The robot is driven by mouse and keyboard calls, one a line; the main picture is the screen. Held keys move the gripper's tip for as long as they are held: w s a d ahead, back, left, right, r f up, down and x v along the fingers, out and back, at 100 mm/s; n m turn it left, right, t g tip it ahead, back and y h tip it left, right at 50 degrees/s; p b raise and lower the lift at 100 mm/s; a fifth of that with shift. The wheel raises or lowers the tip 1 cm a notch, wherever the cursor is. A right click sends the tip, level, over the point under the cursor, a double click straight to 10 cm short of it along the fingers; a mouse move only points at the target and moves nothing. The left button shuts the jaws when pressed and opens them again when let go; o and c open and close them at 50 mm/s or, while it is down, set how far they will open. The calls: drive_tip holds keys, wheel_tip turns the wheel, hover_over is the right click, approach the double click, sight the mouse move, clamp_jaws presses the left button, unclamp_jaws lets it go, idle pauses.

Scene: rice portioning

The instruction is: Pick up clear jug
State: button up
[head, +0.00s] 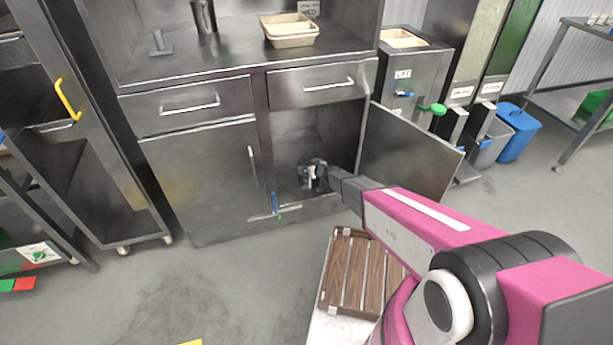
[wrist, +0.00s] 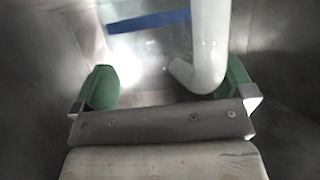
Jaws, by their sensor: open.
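My gripper (head: 313,178) reaches into the open lower cabinet, and its fingers are small in the head view. In the wrist view my gripper (wrist: 165,82) is open, with a green fingertip pad on each side. A white curved handle (wrist: 208,50) comes down between the fingers, nearer the right one. I take it for the jug's handle. A blue strip (wrist: 148,20) lies across the top behind it. The clear jug's body is hard to make out against the bright, hazy cabinet interior. I cannot tell whether the right pad touches the handle.
The cabinet door (head: 408,155) stands open at the right, close to my arm. The cabinet's metal walls are close on both sides in the wrist view. A drawer (head: 318,84) is shut above the opening. Beige trays (head: 290,40) sit on the counter.

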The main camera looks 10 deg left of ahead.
drive_tip(key=shift+c, duration=0.3)
drive_tip(key=c, duration=0.9)
drive_tip(key=shift+r, duration=0.1)
